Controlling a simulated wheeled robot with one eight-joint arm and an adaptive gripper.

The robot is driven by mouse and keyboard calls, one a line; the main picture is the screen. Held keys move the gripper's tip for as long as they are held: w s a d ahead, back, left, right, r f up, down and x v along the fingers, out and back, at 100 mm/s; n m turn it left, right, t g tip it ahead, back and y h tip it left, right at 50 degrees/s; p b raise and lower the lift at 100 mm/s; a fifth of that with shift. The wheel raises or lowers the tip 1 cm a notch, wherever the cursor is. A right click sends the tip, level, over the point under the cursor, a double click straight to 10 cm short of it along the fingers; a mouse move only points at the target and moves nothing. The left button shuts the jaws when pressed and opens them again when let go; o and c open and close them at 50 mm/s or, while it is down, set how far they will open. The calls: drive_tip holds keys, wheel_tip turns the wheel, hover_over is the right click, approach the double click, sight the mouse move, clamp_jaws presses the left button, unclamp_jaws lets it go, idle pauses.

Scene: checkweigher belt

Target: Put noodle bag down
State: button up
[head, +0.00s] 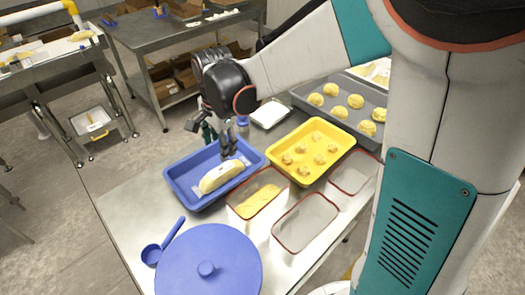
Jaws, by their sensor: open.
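The noodle bag (221,178), a pale yellow elongated pack with a whitish part near its far edge, lies in the blue tray (181,188) on the steel table. My gripper (217,142) points down over the far side of that tray, just behind the bag. Its dark fingers are apart, with nothing seen between them. The fingertips are close to the bag's far end; I cannot tell whether they touch it.
A yellow tray (334,135) with small dough pieces stands to the right. Clear red-rimmed containers (305,222) sit in front. A blue round lid (208,265) and blue ladle (152,254) are nearest. A grey tray (327,116) of dough balls is behind. Bare tabletop shows at left.

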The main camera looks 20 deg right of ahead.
drive_tip(key=s+d+r+n+t, duration=0.3)
drive_tip(key=s+d+r+n, duration=0.1)
drive_tip(key=s, duration=0.5)
drive_tip(key=s+d+r+n+t, duration=0.2)
drive_tip(key=s+d+r+n, duration=0.3)
drive_tip(key=s+n, duration=0.4)
drive_tip(key=shift+s+d+r+n+t, duration=0.15)
drive_tip(key=shift+s+d+n+t, duration=0.2)
drive_tip(key=shift+d, duration=0.55)
